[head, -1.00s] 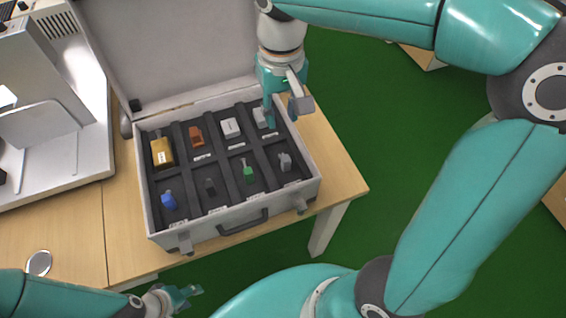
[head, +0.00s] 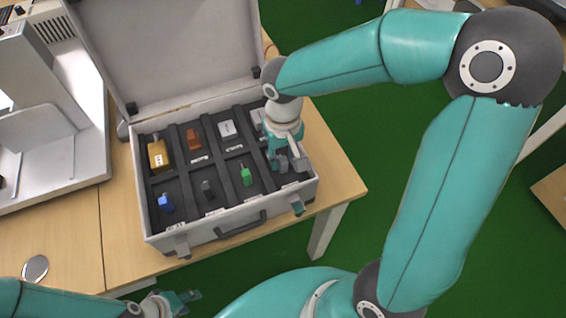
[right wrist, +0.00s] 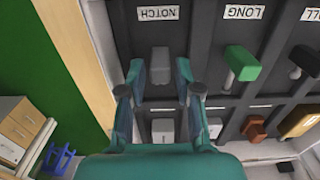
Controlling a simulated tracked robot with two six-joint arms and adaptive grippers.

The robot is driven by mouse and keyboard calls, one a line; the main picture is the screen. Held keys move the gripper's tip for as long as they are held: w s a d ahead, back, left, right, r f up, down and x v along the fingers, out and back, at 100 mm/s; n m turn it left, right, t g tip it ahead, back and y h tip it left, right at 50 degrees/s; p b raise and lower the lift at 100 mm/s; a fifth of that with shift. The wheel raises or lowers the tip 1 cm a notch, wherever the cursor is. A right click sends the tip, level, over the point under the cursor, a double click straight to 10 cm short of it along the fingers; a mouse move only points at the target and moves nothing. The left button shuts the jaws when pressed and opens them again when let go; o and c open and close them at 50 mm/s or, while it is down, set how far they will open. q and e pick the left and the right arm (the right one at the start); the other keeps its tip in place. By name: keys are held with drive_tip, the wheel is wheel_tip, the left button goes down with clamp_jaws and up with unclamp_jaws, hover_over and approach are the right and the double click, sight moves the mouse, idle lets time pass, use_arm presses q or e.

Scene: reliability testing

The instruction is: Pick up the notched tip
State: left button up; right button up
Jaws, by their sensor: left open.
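The notched tip is a small grey piece (right wrist: 160,66) in the compartment labelled NOTCH, seen in the right wrist view. In the head view my right gripper largely hides it, in the case's front right compartment. My right gripper (right wrist: 160,72) is open, with one finger to either side of the tip in the wrist view; it also shows in the head view (head: 284,166). My left gripper (head: 188,297) is open and empty, low in front of the table.
The open case (head: 228,235) stands on a wooden table (head: 340,185). Other compartments hold a yellow piece (head: 158,155), an orange piece (head: 194,138), a white piece (head: 227,129), a blue piece (head: 166,203), a dark piece (head: 208,189) and a green piece (head: 246,175).

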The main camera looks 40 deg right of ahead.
wheel_tip(320, 180, down, 2)
drive_tip(key=shift+f, duration=0.1)
clamp_jaws()
drive_tip(key=shift+r, duration=0.2)
